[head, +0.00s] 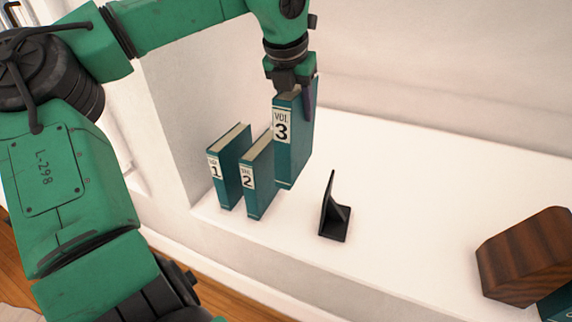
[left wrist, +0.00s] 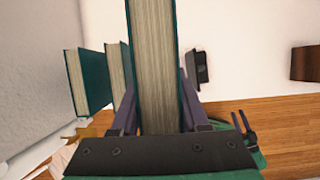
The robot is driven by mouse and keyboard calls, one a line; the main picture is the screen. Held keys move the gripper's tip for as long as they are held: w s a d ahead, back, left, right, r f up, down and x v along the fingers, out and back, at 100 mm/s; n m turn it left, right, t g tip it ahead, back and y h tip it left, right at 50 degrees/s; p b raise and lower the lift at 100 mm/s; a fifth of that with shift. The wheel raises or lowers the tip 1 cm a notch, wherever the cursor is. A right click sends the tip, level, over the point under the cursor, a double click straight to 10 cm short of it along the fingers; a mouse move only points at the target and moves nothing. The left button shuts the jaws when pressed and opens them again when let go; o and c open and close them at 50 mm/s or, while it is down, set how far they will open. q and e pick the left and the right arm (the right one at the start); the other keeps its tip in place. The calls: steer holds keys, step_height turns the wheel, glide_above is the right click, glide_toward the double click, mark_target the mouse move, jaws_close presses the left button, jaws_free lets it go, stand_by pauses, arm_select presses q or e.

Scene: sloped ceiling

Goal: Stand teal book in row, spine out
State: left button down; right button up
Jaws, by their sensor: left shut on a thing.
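The teal book labelled VOL 3 (head: 293,150) is upright with its labelled spine facing the head camera. My left gripper (head: 291,85) is shut on its top part from above. In the left wrist view its page edges (left wrist: 155,70) stand between the two fingers (left wrist: 156,110). Teal volumes 1 (head: 230,168) and 2 (head: 258,178) stand upright on the white ledge to its left, spines outward. Volume 3 is beside volume 2 and seems held higher; I cannot tell whether it touches the ledge or volume 2.
A black bookend (head: 335,210) stands on the white ledge (head: 400,190) to the right of the books. A brown wooden block (head: 525,258) stands at the far right, with a teal thing (head: 556,306) beside it. The ledge between bookend and block is clear.

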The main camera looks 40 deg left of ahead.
mark_target(295, 167)
arm_select(q)
step_height(295, 167, down, 11)
steer(key=b, duration=0.3)
steer(key=shift+f+b, duration=0.1)
steer(key=shift+b, duration=0.25)
steer(key=shift+f+b, duration=0.4)
steer(key=shift+f, duration=0.55)
arm_select(e)
step_height(295, 167, down, 6)
steer(key=t, duration=0.1)
arm_select(q)
step_height(295, 167, down, 2)
steer(key=shift+a+f+b, duration=0.1)
steer(key=shift+f+b, duration=0.05)
steer(key=shift+b, duration=0.25)
arm_select(e)
steer(key=w+r+t, duration=0.3)
steer(key=w+r, duration=0.3)
steer(key=shift+w+d+r, duration=0.15)
steer(key=shift+r, duration=0.15)
steer(key=shift+w+r+y, duration=0.2)
steer(key=shift+r+y, duration=0.1)
steer(key=shift+r, duration=0.1)
arm_select(q)
steer(key=shift+c, duration=2)
jaws_free()
steer(key=shift+f, duration=0.1)
arm_select(e)
steer(key=shift+w+r+t, duration=0.3)
steer(key=shift+r, duration=0.05)
